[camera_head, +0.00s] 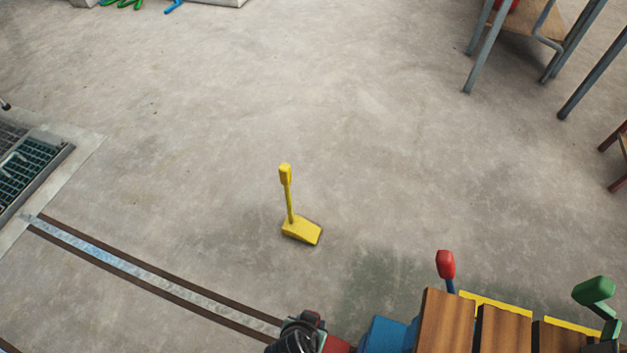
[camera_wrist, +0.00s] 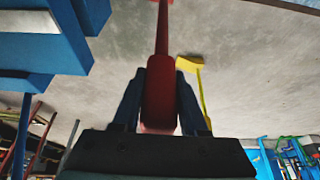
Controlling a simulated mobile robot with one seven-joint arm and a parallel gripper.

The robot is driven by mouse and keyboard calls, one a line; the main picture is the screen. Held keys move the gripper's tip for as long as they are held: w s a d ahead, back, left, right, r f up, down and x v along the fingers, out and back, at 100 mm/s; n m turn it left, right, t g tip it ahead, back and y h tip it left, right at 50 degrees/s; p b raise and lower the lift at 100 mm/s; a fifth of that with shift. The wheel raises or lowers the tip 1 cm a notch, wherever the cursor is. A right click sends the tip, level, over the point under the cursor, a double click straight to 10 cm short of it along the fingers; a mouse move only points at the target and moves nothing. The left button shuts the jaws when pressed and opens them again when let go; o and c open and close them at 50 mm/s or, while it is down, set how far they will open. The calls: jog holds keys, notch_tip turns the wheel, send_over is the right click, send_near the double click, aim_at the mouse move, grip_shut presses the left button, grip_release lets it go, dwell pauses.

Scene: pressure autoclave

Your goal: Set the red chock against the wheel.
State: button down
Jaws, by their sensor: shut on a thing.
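The red chock's thick red handle grip (camera_wrist: 160,88) is between the two dark fingers of my gripper (camera_wrist: 158,78) in the wrist view. My gripper is shut on it. A thin red shaft runs from the grip to the top edge of that view, where only a sliver of the chock's body shows. In the head view a dark part of my arm shows at the bottom edge, with a red patch (camera_head: 338,344) beside it, probably the chock, mostly cut off. I cannot make out the wheel in either view.
A yellow chock with an upright handle (camera_head: 301,231) stands on open floor. A cart with wooden slats (camera_head: 447,322), blue parts and red and green levers is at lower right. A metal-legged table (camera_head: 480,50) is at upper right. A floor grate (camera_head: 30,165) lies at left.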

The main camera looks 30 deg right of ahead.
notch_tip(320, 180, down, 11)
jog(key=b, duration=0.4)
jog(key=shift+w, duration=0.15)
jog(key=shift+f, duration=0.1)
jog(key=shift+c, duration=2.2)
grip_release()
jog(key=p+v, duration=0.5)
jog(key=v, duration=0.7)
